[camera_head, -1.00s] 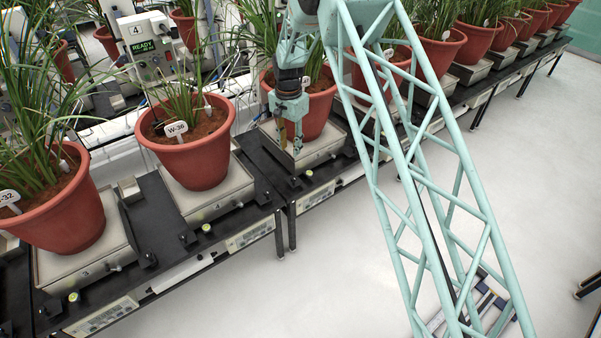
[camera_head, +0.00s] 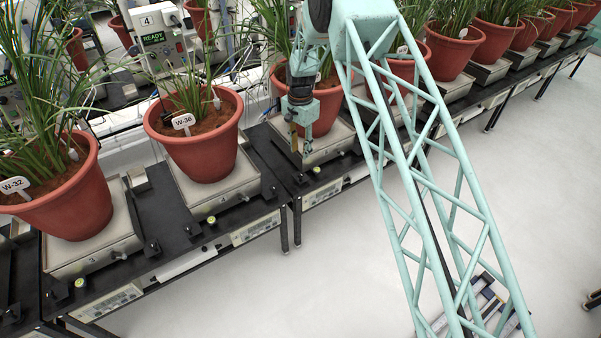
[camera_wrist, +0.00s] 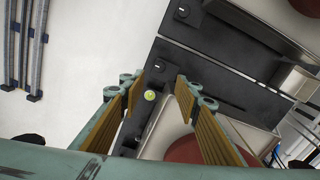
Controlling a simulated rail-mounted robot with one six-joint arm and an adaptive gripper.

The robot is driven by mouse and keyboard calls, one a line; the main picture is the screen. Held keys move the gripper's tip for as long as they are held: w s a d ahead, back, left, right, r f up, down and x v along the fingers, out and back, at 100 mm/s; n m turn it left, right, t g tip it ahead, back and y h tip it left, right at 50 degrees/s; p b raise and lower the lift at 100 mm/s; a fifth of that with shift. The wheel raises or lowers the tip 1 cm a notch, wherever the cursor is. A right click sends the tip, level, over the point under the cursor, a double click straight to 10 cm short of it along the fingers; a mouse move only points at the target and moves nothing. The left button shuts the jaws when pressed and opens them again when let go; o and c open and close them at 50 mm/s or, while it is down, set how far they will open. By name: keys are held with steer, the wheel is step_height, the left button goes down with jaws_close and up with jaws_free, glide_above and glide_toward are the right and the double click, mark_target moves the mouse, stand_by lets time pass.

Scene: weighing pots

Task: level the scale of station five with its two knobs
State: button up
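The station five scale (camera_head: 330,141) is a pale metal plate right of the plate marked 4, with a red-brown pot (camera_head: 322,104) on it. My gripper (camera_head: 299,150) hangs pointing down at its left front corner. In the wrist view my gripper (camera_wrist: 160,85) is open and empty, its ochre pads apart. A round yellow-green bubble level (camera_wrist: 150,95) shows between the fingers; the bubble's position is too small to read. I cannot tell which are station five's knobs.
Pot W-36 (camera_head: 206,141) stands on scale 4 (camera_head: 222,200), left of my gripper. Pot W-32 (camera_head: 63,194) stands on scale 3 (camera_head: 92,252). More potted plants line the bench to the right.

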mark_target(300, 174)
steer(key=shift+f+b, duration=1.05)
steer(key=shift+f, duration=5.65)
steer(key=shift+c, duration=0.4)
steer(key=c, duration=0.8)
